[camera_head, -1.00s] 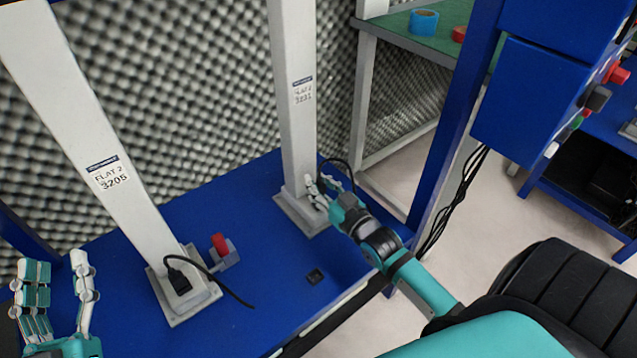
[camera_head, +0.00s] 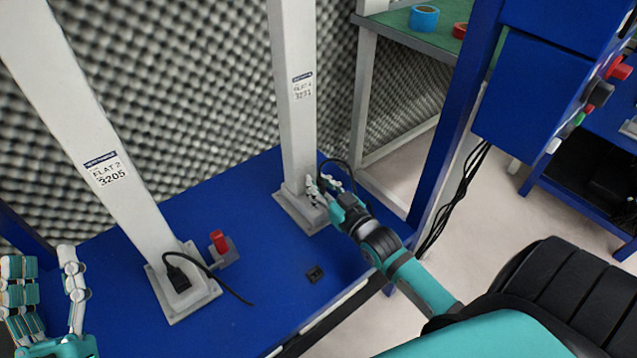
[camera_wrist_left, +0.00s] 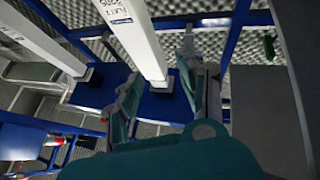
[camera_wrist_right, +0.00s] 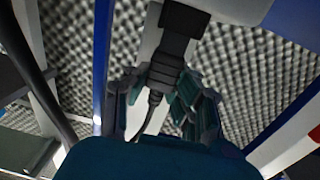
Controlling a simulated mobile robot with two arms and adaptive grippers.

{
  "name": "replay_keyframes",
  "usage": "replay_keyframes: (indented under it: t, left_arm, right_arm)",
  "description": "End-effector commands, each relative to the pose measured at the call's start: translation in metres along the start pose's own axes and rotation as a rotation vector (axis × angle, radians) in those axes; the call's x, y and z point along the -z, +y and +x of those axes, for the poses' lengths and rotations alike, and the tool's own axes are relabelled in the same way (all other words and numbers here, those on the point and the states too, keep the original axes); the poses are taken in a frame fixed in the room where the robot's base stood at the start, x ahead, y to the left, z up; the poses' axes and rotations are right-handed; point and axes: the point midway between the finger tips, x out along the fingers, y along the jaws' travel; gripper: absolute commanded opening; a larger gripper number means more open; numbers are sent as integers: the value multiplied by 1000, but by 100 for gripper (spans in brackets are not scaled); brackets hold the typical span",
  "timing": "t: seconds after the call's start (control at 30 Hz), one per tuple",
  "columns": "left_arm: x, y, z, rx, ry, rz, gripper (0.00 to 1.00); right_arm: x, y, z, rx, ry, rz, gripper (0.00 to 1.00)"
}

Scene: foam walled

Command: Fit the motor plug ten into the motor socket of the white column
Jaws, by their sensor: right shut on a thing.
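Two white columns stand on the blue bench, a left one (camera_head: 85,130) labelled 3205 and a right one (camera_head: 297,100). My right gripper (camera_head: 325,188) is at the foot of the right column. In the right wrist view its fingers are shut on a black motor plug (camera_wrist_right: 166,70) with a cable trailing below. The plug meets a dark socket (camera_wrist_right: 183,18) on the column; I cannot tell how deep it sits. Another black plug (camera_head: 178,279) with a cable is at the left column's foot. My left gripper (camera_head: 43,262) is open and empty at the lower left.
A red switch on a grey block (camera_head: 219,243) stands between the columns. A small black socket (camera_head: 315,274) is near the bench's front edge. A blue post (camera_head: 455,130) and control box (camera_head: 535,105) stand at right. Grey foam covers the back wall.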

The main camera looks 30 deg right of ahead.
Motion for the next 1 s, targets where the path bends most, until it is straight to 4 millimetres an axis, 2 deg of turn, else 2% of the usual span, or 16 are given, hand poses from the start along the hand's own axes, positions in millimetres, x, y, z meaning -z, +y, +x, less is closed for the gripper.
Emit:
replay_keyframes:
  t: [1.0]
  left_arm:
    - [27,3,-1,-6,154,-6,40]
  right_arm:
    - [-11,0,0,0,-1,0,0]
